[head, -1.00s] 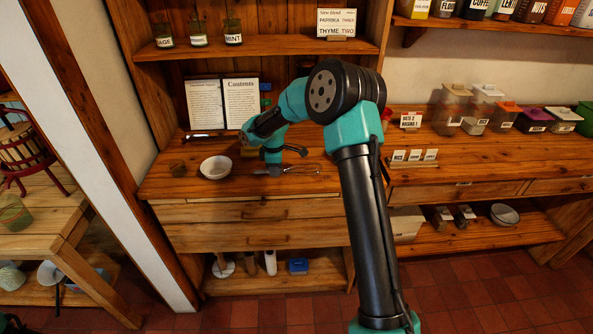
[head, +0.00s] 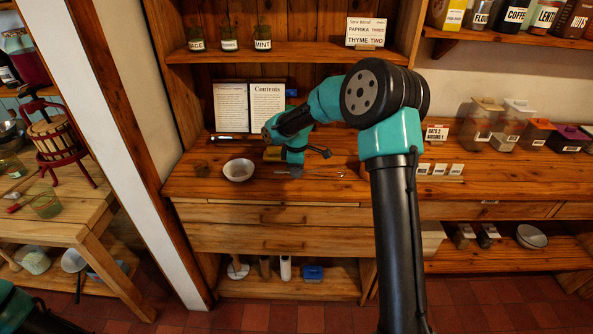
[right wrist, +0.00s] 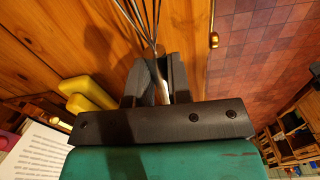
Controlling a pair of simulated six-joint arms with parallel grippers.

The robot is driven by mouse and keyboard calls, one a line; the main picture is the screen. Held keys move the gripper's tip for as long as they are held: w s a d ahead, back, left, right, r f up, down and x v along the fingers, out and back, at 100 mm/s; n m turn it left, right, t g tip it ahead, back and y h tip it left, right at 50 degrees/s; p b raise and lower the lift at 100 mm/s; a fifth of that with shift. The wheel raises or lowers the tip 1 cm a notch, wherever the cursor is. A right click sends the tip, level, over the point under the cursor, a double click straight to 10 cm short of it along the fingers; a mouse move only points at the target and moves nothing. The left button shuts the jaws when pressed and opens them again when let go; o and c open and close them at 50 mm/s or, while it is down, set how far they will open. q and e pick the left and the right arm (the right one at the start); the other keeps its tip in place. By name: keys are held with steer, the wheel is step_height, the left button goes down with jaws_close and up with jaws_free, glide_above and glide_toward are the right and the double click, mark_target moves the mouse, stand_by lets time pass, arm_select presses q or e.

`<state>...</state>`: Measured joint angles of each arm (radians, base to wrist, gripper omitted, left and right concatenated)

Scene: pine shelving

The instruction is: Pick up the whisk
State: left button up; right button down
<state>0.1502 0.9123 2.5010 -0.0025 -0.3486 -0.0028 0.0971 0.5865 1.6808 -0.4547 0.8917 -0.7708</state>
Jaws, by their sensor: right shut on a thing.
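The whisk (head: 322,173) shows in the head view at the counter's front, right of a white bowl, its wire end pointing right. In the right wrist view, its wires (right wrist: 145,20) fan away from the fingers toward the top. My right gripper (head: 294,171) is at the whisk's handle. In the right wrist view my right gripper (right wrist: 157,76) is shut around the handle just below the wires. The fingers hide part of the handle. I cannot tell whether the whisk is clear of the wood. My left gripper is out of view.
An open book (head: 250,106) stands behind. A yellow object (right wrist: 88,95) lies close to my right gripper. Containers (head: 505,122) stand on the right counter.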

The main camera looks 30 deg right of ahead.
steer(key=s+a+r, duration=0.1)
steer(key=s+a, duration=0.6)
steer(key=s, duration=0.5)
steer(key=shift+a+r, duration=0.2)
steer(key=shift+a, duration=0.05)
